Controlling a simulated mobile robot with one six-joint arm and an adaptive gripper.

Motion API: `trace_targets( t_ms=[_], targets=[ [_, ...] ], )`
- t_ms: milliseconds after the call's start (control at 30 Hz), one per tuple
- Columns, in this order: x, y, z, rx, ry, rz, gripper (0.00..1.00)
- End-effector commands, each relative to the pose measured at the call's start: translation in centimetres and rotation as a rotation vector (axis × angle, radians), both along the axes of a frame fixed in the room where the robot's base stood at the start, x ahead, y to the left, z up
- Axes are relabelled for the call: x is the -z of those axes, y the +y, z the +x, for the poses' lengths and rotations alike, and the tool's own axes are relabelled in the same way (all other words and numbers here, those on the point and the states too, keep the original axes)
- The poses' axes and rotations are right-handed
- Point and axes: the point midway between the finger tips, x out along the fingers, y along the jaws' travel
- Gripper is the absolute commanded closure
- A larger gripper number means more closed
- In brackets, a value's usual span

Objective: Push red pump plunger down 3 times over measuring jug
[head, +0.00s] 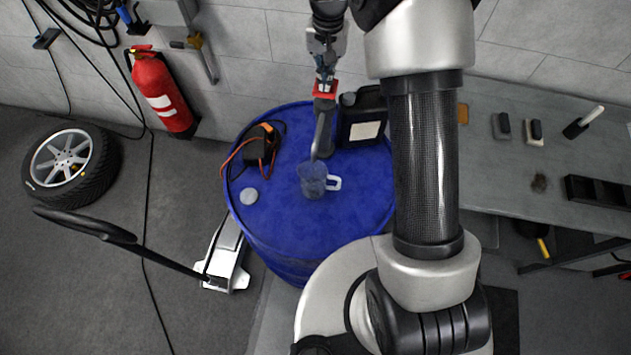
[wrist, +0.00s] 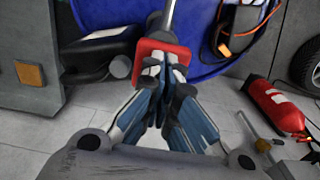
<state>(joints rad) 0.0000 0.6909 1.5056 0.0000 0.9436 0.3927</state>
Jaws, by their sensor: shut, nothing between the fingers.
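The red pump plunger (head: 325,88) stands upright on the pump at the back of the blue drum. My gripper (head: 325,74) is shut with nothing between its fingers and is directly above the plunger. In the wrist view the shut fingertips (wrist: 163,66) overlap the red plunger top (wrist: 150,54); whether they touch it I cannot tell. The pump's grey spout (head: 322,135) points down towards the clear measuring jug (head: 312,182), which stands on the drum top with its white handle to the right.
The blue drum (head: 270,215) also holds a black canister (head: 362,118), an orange-black charger (head: 260,146) and a grey cap (head: 249,196). A workbench (head: 500,170) stands to the right. A fire extinguisher (head: 160,92) hangs at the wall on the left.

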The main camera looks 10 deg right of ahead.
Motion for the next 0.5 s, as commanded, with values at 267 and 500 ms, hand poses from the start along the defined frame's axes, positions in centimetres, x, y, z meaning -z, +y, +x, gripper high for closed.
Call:
trace_targets(
  t_ms=[267, 500],
  targets=[
    [1.3, 0.0, -0.1, 0.000, 0.004, 0.000, 1.00],
    [2.1, 0.0, -0.1, 0.000, 0.005, 0.000, 1.00]
  ],
)
